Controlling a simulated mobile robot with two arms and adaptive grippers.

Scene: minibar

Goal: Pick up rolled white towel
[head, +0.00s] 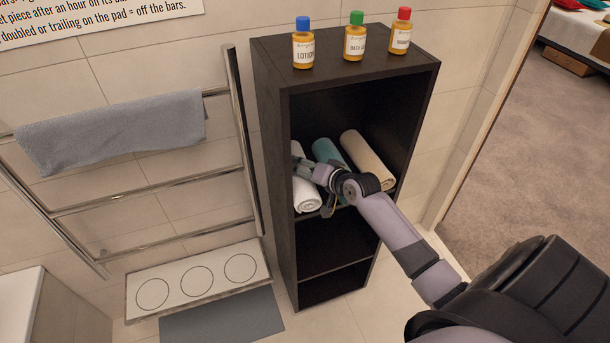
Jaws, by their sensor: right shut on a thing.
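The rolled white towel (306,196) lies at the left side of the upper compartment of a dark shelf unit (275,150), in the head view. My right gripper (305,172) reaches into this compartment from the right and is shut on the white towel. My gripper and wrist cover part of the towel, and the fingertips are hard to make out. A rolled teal towel (325,152) and a rolled beige towel (366,160) lie to its right. My left gripper is not in view.
Bottles of lotion (303,45), bath gel (355,38) and a red-capped one (401,32) stand on the unit. A chrome rail (150,182) with a grey towel (110,130) is at left. A white pad with circles (197,283) lies below. The lower compartments look empty.

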